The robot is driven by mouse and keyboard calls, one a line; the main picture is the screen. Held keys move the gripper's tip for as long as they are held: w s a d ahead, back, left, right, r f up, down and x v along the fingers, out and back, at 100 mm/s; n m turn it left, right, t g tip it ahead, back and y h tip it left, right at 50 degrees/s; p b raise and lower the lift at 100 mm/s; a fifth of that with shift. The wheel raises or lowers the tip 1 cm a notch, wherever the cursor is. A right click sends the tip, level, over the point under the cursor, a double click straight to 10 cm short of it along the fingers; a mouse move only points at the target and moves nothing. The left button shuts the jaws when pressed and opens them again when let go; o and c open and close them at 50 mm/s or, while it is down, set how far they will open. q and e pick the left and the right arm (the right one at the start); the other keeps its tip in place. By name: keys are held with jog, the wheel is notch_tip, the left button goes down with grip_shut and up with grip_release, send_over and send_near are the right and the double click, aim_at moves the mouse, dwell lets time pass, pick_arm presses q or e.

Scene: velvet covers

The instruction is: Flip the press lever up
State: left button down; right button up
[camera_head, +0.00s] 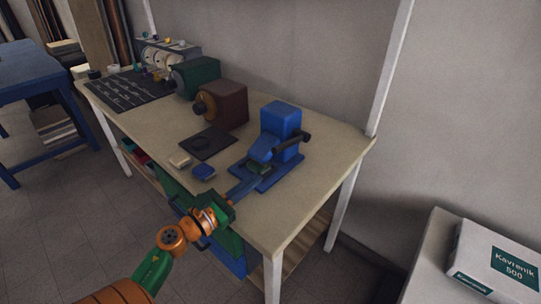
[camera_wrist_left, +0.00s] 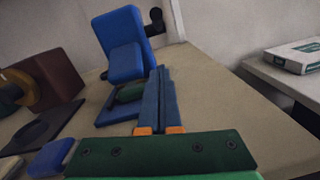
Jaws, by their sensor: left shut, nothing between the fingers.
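The blue press (camera_head: 281,119) stands on a blue base plate near the right end of the workbench; it also shows in the wrist view (camera_wrist_left: 119,30). Its black lever (camera_head: 293,142) is on the press's right side and looks roughly level, with a knob at the end; a black part of it shows beside the block in the wrist view (camera_wrist_left: 156,19). My left gripper (camera_head: 254,182) is low in front of the press, its long blue fingers together and empty. In the wrist view the fingertips (camera_wrist_left: 161,70) point past the press's right side, below the lever. They appear apart from it.
A dark red machine (camera_head: 226,104) and a green one (camera_head: 196,76) stand farther left on the workbench (camera_head: 325,160). A black plate (camera_head: 207,143) and a small blue block (camera_head: 203,172) lie near the press. The tabletop right of the press is clear. A white box (camera_head: 490,258) lies on another table.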

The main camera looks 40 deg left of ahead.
pick_arm(q)
jog(key=w, duration=0.1)
jog(key=w+r+p, duration=0.1)
jog(key=w, duration=0.3)
jog(key=shift+w+d+r+p, duration=0.15)
jog(key=shift+d+p, duration=0.2)
jog(key=r+p, duration=0.3)
jog(key=shift+w+d, duration=0.2)
jog(key=shift+d, duration=0.2)
jog(key=shift+f, duration=0.1)
